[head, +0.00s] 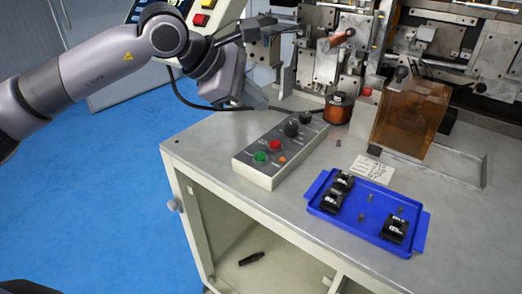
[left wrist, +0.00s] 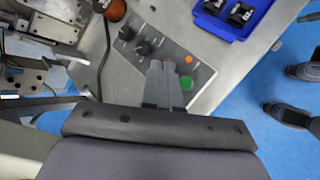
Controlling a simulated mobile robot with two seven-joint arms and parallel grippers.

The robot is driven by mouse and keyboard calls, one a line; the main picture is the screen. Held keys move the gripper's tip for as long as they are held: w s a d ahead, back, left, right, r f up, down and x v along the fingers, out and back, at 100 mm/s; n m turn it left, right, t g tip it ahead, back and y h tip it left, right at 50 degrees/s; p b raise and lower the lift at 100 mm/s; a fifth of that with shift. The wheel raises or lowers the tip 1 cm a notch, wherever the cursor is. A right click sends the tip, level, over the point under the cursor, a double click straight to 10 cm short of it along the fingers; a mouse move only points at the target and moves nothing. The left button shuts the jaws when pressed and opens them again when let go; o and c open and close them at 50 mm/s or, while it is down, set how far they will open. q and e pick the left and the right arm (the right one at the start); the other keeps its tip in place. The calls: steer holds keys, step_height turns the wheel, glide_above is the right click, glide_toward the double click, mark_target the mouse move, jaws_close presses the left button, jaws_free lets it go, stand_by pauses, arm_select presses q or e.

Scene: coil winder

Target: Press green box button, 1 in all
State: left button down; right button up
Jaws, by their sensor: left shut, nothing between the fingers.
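The grey control box (head: 240,158) stands on the bench top near its left edge. Its round green button (head: 260,157) is at the near end, beside a red button (head: 274,145) and a small orange one (head: 282,159). In the left wrist view the green button (left wrist: 206,73) shows just right of the fingertips, and the fingers hide the red button. My left gripper (head: 266,103) is shut and empty. It is above and behind the box, apart from the green button. My right gripper is in neither view.
A blue tray (head: 318,211) with black parts lies right of the box. Two black knobs (head: 291,128) rise from the box's far end. A copper-coloured spool (head: 337,113) and the winder machine stand behind. A black cable runs behind the box. The bench's front-left corner is clear.

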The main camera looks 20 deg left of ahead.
arm_select(q)
steer(key=b, duration=0.5)
glide_above(256, 156)
step_height(256, 156, down, 8)
steer(key=shift+f, duration=0.45)
stand_by(1.8)
steer(key=shift+f+b, duration=0.4)
steer(key=shift+b, duration=0.4)
